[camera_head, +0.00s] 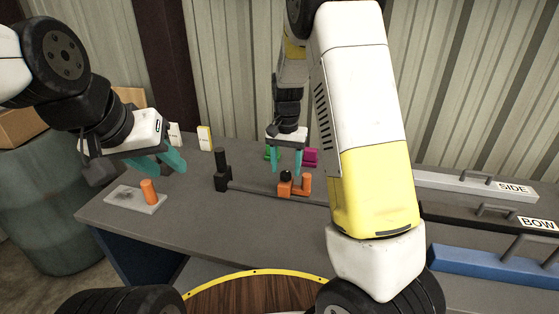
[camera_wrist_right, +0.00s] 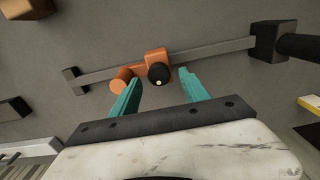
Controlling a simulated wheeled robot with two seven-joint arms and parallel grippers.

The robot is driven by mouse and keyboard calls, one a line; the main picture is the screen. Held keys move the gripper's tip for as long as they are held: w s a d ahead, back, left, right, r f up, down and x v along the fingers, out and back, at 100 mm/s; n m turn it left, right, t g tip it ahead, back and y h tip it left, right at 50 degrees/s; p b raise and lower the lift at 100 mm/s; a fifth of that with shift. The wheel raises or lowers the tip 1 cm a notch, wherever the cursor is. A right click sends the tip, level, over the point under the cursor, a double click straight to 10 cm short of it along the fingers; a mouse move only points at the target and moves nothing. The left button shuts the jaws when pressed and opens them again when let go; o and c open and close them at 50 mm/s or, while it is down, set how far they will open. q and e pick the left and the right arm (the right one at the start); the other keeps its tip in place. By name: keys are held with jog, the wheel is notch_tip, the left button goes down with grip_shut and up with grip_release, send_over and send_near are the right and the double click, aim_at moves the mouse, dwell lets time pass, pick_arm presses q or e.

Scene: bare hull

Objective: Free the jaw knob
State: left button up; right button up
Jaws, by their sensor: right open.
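A bar clamp lies on the grey bench, its steel bar (camera_head: 255,189) running sideways. An orange sliding jaw (camera_head: 291,190) sits on the bar, with an orange cylindrical part at one side. The black round jaw knob (camera_head: 286,175) is on the jaw; it also shows in the right wrist view (camera_wrist_right: 159,74). My right gripper (camera_head: 287,171) is open above the jaw, its teal fingertips either side of the knob with nothing between them gripped. My left gripper (camera_head: 170,167) is open and empty above the left of the bench.
A black upright handle (camera_head: 221,168) stands at the bar's left end. An orange cylinder (camera_head: 150,192) stands on a pale plate (camera_head: 121,197) at the bench's left. Handled cases labelled SIDE (camera_head: 450,182) and BOW (camera_head: 460,217) are at right.

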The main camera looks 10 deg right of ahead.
jog(key=shift+f, duration=0.7)
grip_shut()
